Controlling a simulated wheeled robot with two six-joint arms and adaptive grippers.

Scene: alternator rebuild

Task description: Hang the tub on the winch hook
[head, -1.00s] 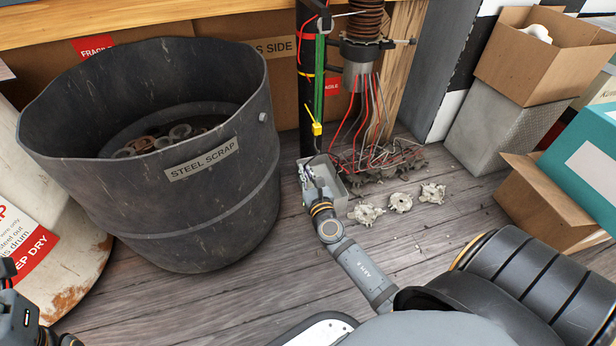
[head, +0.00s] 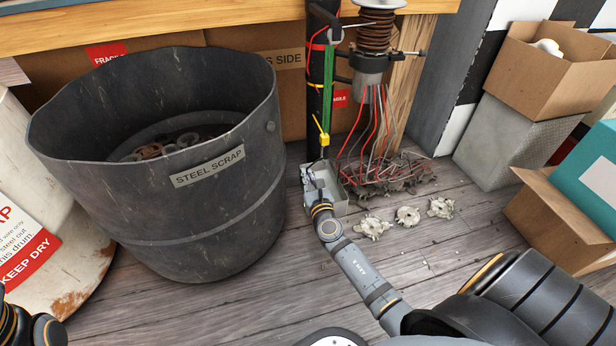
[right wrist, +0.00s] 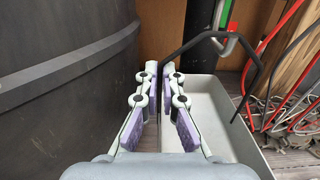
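The tub (head: 340,205) is a small open grey metal box with a thin dark handle. It stands upright to the right of the big scrap drum. In the right wrist view, the tub (right wrist: 222,148) has its dark handle (right wrist: 190,44) raised above it. The winch hook (head: 323,140) hangs below a yellow piece, right above the tub. A red hook part (right wrist: 233,40) shows at the handle's top; I cannot tell whether it holds the handle. My left gripper is out of view.
The steel scrap drum (head: 235,215) stands close on the left. Red wires (head: 375,140) hang beside the post on the right, above a metal pile (head: 395,175). Several pale castings (head: 408,215) lie on the floor. Cardboard boxes (head: 560,215) stand at the right.

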